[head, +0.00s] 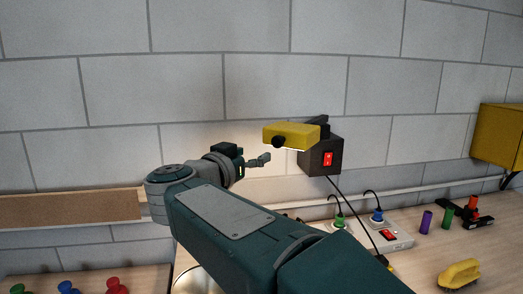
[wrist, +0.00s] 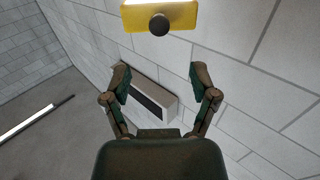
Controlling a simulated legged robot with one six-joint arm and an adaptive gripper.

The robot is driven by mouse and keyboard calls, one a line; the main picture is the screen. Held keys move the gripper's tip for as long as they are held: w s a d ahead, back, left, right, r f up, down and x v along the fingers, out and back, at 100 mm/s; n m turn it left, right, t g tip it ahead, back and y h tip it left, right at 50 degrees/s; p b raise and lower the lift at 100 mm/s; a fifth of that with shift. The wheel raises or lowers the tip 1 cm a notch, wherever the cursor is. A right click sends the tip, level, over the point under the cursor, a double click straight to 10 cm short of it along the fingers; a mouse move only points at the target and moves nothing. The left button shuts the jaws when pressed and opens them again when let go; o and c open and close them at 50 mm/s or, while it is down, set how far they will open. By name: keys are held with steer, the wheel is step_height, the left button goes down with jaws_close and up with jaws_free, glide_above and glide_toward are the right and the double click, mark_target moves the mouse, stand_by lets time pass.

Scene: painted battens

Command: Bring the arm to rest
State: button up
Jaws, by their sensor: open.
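My arm reaches up and left from the lower right of the head view, bent at the elbow. My gripper (head: 262,159) is in the air in front of the block wall, below and left of a yellow lamp head (head: 291,135) with a black knob. In the wrist view my gripper (wrist: 158,78) has its two fingers spread wide, with nothing held between them. The lamp head also shows at the top of the wrist view (wrist: 180,16), beyond the fingertips. My arm hides part of the bench.
A black box with a red switch (head: 322,158) is beside the lamp. A power strip (head: 398,240), purple cylinder (head: 426,222), green cylinder (head: 447,217) and yellow object (head: 460,273) are on the bench at right. A yellow cabinet (head: 498,135) is at far right. Coloured knobs (head: 117,286) are lower left.

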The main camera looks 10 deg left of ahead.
steer(key=shift+s+a, duration=0.15)
steer(key=shift+s, duration=0.2)
steer(key=d+r+n+t+y, duration=0.3)
steer(key=d+n+y, duration=0.3)
steer(key=y, duration=0.4)
steer(key=s+d+f+g, duration=0.4)
steer(key=s+d+f, duration=0.2)
steer(key=s+f, duration=0.2)
steer(key=s+d+f+g+h, duration=0.1)
steer(key=s+d+f+g, duration=0.4)
steer(key=s+f, duration=0.3)
steer(key=s+d+f+m+g+h, duration=0.1)
steer(key=s+d+f+g, duration=0.3)
steer(key=s+d+f, duration=0.3)
step_height(320, 180, down, 6)
steer(key=shift+s+r+g, duration=0.1)
steer(key=shift+s+g, duration=0.3)
steer(key=shift+s, duration=0.65)
